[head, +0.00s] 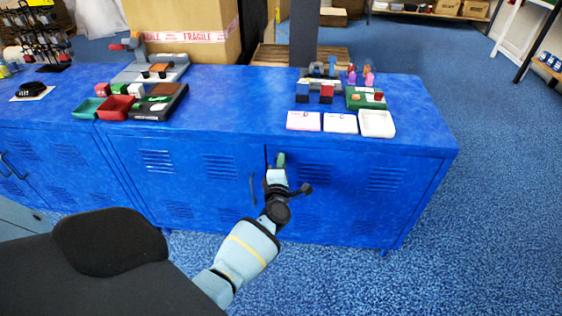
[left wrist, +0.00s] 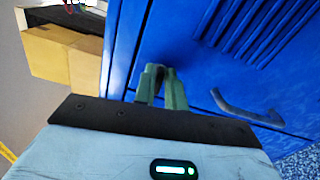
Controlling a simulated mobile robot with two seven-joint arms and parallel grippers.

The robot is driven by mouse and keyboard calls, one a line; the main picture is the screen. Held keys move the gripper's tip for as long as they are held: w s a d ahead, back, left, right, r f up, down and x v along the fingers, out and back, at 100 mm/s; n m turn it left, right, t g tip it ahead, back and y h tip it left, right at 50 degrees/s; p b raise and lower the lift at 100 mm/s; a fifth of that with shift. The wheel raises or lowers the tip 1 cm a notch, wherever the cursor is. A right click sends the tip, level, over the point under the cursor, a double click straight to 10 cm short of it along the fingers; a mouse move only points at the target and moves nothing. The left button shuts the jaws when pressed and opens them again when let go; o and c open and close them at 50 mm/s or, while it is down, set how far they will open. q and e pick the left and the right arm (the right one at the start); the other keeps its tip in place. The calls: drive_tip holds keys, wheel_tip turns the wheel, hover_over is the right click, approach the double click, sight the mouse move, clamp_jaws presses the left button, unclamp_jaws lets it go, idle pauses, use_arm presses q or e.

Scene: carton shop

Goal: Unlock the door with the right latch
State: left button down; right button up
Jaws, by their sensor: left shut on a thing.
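The blue cabinet's right door (head: 335,195) is closed flush under the worktop. My left gripper (head: 280,160) is at the upper left part of this door, beside the seam between the doors. In the left wrist view its two green fingers (left wrist: 162,80) are close together against the blue front (left wrist: 185,45). They are shut on a small part there, the latch, which the fingers hide almost fully. I cannot tell which way the latch is turned. A bar handle (head: 253,188) sits on the left door, left of the gripper; a handle also shows in the left wrist view (left wrist: 245,110). My right gripper is not in view.
The blue worktop (head: 235,100) carries white cards (head: 304,121), a white tray (head: 377,123), a green tray (head: 360,103) and red and green bins (head: 115,107). A large carton (head: 185,30) stands behind. The blue floor (head: 480,200) at right is clear.

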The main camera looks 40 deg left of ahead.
use_arm(q)
drive_tip(key=shift+m, duration=0.8)
drive_tip(key=shift+p, duration=0.3)
drive_tip(key=c, duration=1.5)
unclamp_jaws()
drive_tip(key=shift+c, duration=0.2)
drive_tip(key=shift+f, duration=0.1)
drive_tip(key=p+v, duration=0.1)
drive_tip(key=v, duration=0.6)
drive_tip(key=shift+s+d+p, duration=0.25)
drive_tip(key=shift+s+p, duration=0.05)
